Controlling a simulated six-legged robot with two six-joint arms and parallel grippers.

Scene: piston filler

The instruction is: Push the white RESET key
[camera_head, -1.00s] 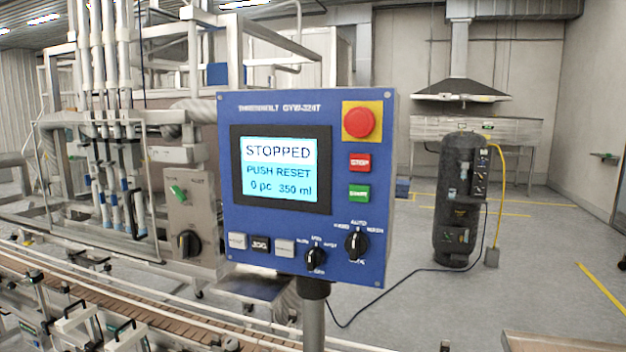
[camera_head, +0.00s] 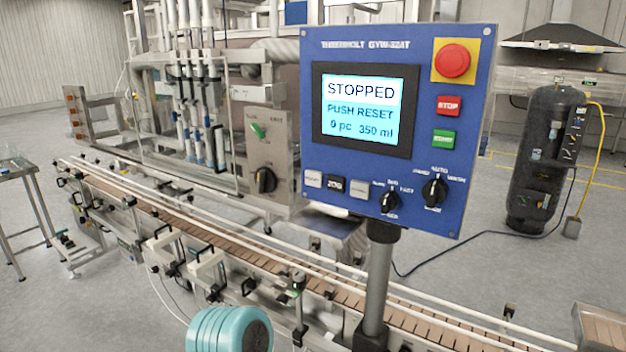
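The blue control panel (camera_head: 455,110) stands on a grey post right of centre. Its screen (camera_head: 358,108) reads STOPPED, PUSH RESET, 0 pc, 350 ml. In the row of keys below the screen, a white key (camera_head: 313,179) is at the left end. A black JOG key (camera_head: 335,184) is beside it, then a pale grey key (camera_head: 359,189). The lettering on the two pale keys is too small to read surely, so I cannot tell by label which is RESET. Neither of my grippers is in view.
A red emergency button (camera_head: 453,59), a red STOP key (camera_head: 449,105), a green key (camera_head: 443,139) and two black rotary knobs (camera_head: 390,202) (camera_head: 434,190) share the panel. A conveyor (camera_head: 260,252) runs behind the post. Open floor lies around the machine.

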